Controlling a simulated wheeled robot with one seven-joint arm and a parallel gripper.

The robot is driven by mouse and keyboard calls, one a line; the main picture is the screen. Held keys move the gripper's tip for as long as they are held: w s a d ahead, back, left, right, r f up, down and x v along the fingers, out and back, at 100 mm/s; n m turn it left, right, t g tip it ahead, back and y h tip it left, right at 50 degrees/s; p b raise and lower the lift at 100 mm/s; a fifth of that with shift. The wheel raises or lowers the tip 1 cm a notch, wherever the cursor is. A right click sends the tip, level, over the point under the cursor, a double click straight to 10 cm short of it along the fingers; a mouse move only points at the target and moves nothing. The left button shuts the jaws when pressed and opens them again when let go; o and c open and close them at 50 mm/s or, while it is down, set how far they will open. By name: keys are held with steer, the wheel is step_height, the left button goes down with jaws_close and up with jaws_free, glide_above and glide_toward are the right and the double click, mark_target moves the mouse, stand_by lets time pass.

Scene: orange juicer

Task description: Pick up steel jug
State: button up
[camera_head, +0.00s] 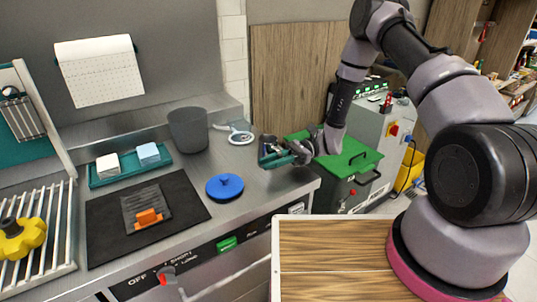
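A grey, open-topped tapered container (188,130) stands upright at the back of the steel counter, near the wall. It is the most jug-like thing in view, but I see no handle or spout, so I cannot tell for certain that it is the steel jug. My gripper (268,153) is at the right end of the counter, low and pointing left. It is apart from the grey container, to its right. The gripper is small and dark here, so I cannot tell whether its fingers are open or shut, or whether they hold anything.
A pale ring-shaped thing (238,135) lies between the container and my gripper. A blue round lid (225,187) lies in front. A teal tray (106,180) with two blocks and a black mat (105,228) are left. A green-topped machine (350,158) stands right of the counter.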

jaws_close()
stand_by(1.3)
